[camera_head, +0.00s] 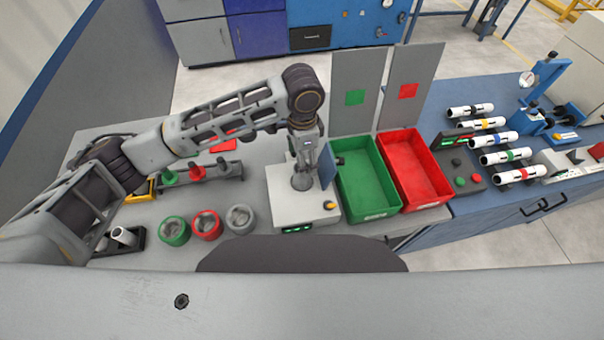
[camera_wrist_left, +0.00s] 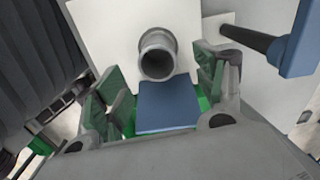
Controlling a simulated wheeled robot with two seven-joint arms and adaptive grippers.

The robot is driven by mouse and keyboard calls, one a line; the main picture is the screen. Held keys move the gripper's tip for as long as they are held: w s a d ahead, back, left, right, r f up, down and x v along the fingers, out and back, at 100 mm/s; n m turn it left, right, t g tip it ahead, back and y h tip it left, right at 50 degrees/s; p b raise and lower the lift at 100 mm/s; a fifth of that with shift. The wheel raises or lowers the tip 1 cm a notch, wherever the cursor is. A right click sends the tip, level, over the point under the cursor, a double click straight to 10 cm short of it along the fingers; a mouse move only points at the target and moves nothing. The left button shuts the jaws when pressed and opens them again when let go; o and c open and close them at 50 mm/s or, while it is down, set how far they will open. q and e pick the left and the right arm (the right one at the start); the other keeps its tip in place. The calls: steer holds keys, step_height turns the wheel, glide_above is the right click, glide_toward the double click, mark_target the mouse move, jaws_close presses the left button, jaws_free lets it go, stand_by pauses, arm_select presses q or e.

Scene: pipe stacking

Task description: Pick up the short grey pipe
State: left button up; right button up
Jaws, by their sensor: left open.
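A short grey pipe (camera_wrist_left: 158,55) stands on a white surface in the left wrist view, its round open end facing the camera. My left gripper (camera_wrist_left: 158,78) is open, with one green-padded finger on each side, and the pipe shows between and just past the fingers. I see no finger closed on it. In the head view my left gripper (camera_head: 304,158) points down over a white box (camera_head: 290,210). A grey round shape there, under the gripper, is too small to tell clearly. My right gripper is not in view.
A blue panel (camera_wrist_left: 302,38) on a black rod is close to the right finger. Right of the box are a green bin (camera_head: 366,212) and a red bin (camera_head: 425,204). Green, red and grey cups (camera_head: 239,219) stand to its left. Several white pipes (camera_head: 493,139) lie on the blue bench.

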arm_select(q)
steer(key=shift+f, duration=0.1)
steer(key=shift+s+f+p, duration=0.15)
steer(key=shift+f+p, duration=0.15)
steer(key=shift+f, duration=2.2)
steer(key=shift+c, duration=0.2)
steer(key=c, duration=1.1)
steer(key=shift+c, duration=0.2)
steer(key=shift+r, duration=0.1)
step_height(320, 180, up, 10)
